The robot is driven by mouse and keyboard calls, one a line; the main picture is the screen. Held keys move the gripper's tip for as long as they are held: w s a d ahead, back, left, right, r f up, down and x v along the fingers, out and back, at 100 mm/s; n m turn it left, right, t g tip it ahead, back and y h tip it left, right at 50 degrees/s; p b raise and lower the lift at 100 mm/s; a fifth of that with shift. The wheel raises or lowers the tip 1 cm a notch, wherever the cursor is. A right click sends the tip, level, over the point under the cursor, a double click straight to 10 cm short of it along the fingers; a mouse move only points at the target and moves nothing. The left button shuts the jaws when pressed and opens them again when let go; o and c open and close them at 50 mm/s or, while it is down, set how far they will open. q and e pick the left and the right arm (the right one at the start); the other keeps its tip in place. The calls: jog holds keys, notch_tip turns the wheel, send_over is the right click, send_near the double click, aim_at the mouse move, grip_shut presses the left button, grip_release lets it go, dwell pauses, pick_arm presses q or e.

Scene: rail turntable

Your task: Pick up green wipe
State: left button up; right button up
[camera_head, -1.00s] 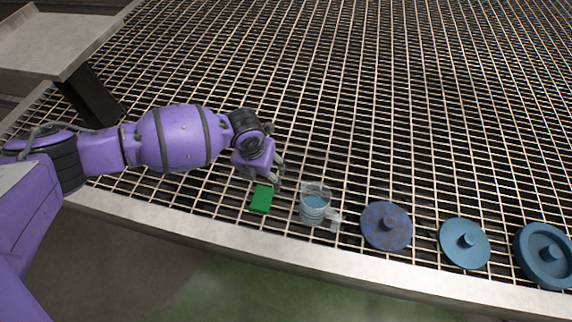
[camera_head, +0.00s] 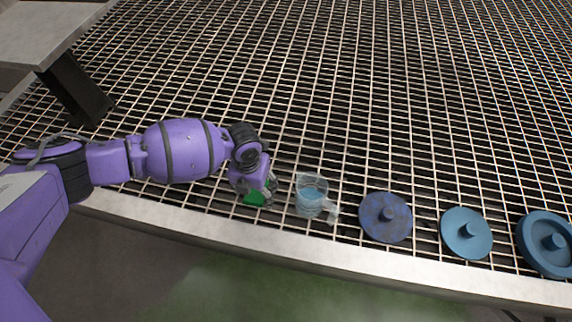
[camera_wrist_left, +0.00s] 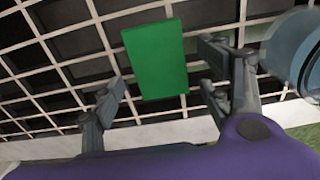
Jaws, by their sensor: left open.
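The green wipe (camera_head: 256,198) is a small flat green block on the metal grating. In the head view my left gripper (camera_head: 258,190) is right at it and covers part of it. In the left wrist view the green wipe (camera_wrist_left: 156,60) lies ahead of the open left gripper (camera_wrist_left: 160,92), its near end between the two fingertips. I see a gap between each finger and the wipe. My right gripper is not in view.
A clear mug (camera_head: 312,196) stands just right of the wipe, close to my left gripper. The grating (camera_head: 330,90) behind is clear. A raised grey ledge (camera_head: 45,30) is at the upper left.

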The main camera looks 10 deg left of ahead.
aim_at(254, 195)
pick_arm(q)
jog(key=shift+c, duration=0.3)
jog(key=c, duration=1)
jog(key=shift+r, duration=0.1)
jog(key=shift+r+p, duration=0.3)
jog(key=shift+r, duration=0.25)
notch_tip(254, 195, up, 3)
jog(key=shift+s+f+p, duration=0.15)
jog(key=shift+p, duration=0.5)
jog(key=s+r+p, duration=0.1)
jog(key=s+r, duration=0.2)
jog(key=s, duration=0.1)
jog(key=s+r+p, duration=0.2)
jog(key=s+r, duration=0.1)
jog(key=s, duration=0.2)
jog(key=s+r+p, duration=0.2)
jog(key=s+r, duration=0.1)
jog(key=s, duration=0.1)
jog(key=shift+s+d, duration=0.35)
jog(key=shift+s, duration=0.05)
